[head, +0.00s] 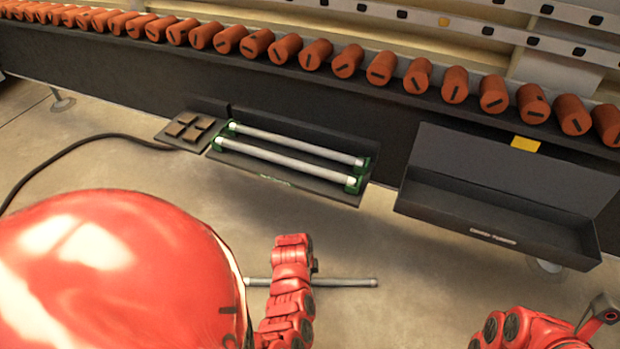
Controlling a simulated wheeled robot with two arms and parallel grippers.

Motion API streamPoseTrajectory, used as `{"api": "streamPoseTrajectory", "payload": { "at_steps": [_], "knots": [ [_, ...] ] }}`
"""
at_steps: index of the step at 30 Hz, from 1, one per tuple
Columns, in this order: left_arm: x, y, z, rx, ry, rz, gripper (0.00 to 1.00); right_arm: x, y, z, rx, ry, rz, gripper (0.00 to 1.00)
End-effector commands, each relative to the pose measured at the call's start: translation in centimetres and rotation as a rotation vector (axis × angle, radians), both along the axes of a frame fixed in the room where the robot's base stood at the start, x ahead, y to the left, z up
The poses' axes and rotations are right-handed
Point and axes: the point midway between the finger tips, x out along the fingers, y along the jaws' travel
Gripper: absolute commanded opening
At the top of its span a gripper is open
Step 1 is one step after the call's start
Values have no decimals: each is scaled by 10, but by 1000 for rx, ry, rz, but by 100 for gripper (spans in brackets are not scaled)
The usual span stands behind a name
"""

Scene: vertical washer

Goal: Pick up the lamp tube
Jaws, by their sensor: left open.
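Two white lamp tubes (295,143) (285,162) lie parallel in green end holders in a dark open tray (300,187) against the dark panel. A thin grey tube (345,282) shows lower down against the floor, crossing behind my left gripper (291,285). The left gripper is red and segmented; it is open, its fingertips are hard to make out, and I cannot tell whether it touches the grey tube. Both lamp tubes are clear of it. Red parts of my right arm and gripper (545,330) are cut off at the bottom right; its jaws cannot be made out.
An open, empty dark box (490,215) is right of the tube tray. A small pad with several brown blocks (185,130) and a black cable (75,148) are at its left. A row of orange cylinders (347,62) lines the ledge above. Bare floor (430,270) lies in front.

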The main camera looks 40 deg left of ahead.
Motion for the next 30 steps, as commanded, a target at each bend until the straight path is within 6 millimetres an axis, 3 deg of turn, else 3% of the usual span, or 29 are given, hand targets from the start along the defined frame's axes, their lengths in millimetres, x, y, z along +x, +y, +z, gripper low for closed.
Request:
{"api": "streamPoseTrajectory", "payload": {
  "at_steps": [4, 15, 30],
  "knots": [
    [0, 0, 0, 0, 0, 0, 66, 0, 0, 0, -1, 2, -1, 65],
    [0, 0, 0, -1, 1, 0, 0, 0, 0, 0, -2, 3, -1, 65],
    [1, 0, 2, 0, 1, -1, 0, 4, 3, -1, -16, 26, -11, 65]
  ]
}}
